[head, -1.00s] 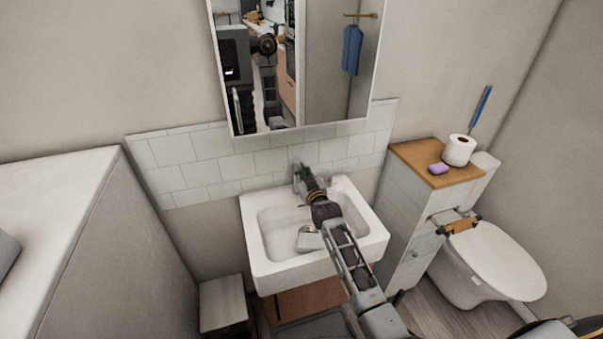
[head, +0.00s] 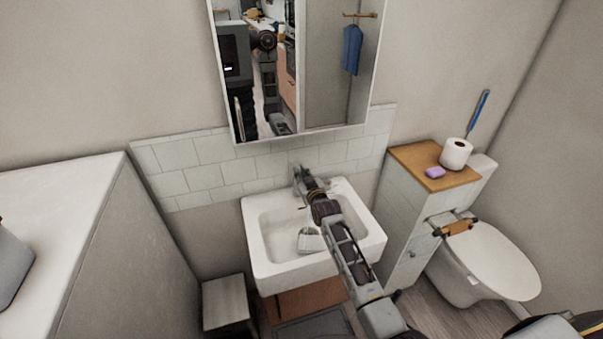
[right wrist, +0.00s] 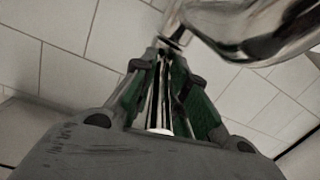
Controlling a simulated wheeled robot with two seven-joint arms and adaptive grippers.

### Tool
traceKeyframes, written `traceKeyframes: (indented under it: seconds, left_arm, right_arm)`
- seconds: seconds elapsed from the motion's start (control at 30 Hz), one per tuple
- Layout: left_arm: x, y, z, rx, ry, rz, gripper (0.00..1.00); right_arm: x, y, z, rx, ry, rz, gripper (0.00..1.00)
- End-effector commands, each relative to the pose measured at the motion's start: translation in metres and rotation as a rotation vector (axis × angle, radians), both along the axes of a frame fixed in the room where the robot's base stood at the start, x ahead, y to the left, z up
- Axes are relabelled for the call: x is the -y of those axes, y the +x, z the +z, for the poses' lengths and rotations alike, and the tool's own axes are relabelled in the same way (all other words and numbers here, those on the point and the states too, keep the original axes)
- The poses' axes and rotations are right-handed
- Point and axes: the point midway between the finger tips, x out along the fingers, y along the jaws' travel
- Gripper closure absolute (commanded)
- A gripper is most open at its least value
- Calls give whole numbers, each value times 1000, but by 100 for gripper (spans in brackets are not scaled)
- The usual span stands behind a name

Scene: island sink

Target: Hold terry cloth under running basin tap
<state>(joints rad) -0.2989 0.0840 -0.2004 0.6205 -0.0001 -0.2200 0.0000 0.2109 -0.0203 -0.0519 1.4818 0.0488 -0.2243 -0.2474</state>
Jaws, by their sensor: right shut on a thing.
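My right gripper (head: 302,180) reaches over the basin (head: 258,262) to the chrome basin tap (head: 296,172) at its back edge. In the right wrist view, its green-lined fingers (right wrist: 162,95) are shut on a slim shiny metal part of the tap, with the curved chrome tap body (right wrist: 265,35) close above and to the right. A small pale grey item (head: 310,241) lies in the basin, partly behind my arm; I cannot tell whether it is the terry cloth. No running water can be made out. My left gripper is not in view.
A mirror (head: 335,75) hangs above the basin and reflects a blue towel (head: 351,50). A pale ledge (head: 70,215) stands at left.

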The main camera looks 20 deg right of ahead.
Motion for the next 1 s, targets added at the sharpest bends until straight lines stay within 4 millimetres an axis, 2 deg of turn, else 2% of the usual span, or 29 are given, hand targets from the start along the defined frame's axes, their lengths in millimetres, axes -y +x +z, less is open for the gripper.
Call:
traceKeyframes:
  seconds: [0.37,0.4,0.57,1.0]
  left_arm:
    - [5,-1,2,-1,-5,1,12]
    - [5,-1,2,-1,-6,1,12]
    - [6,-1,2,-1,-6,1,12]
    - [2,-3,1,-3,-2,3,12]
  right_arm:
    - [0,0,0,-6,0,0,100]
    - [0,0,0,-6,0,0,84]
    - [0,0,0,-6,0,0,64]
    - [0,-2,0,-5,-1,0,64]
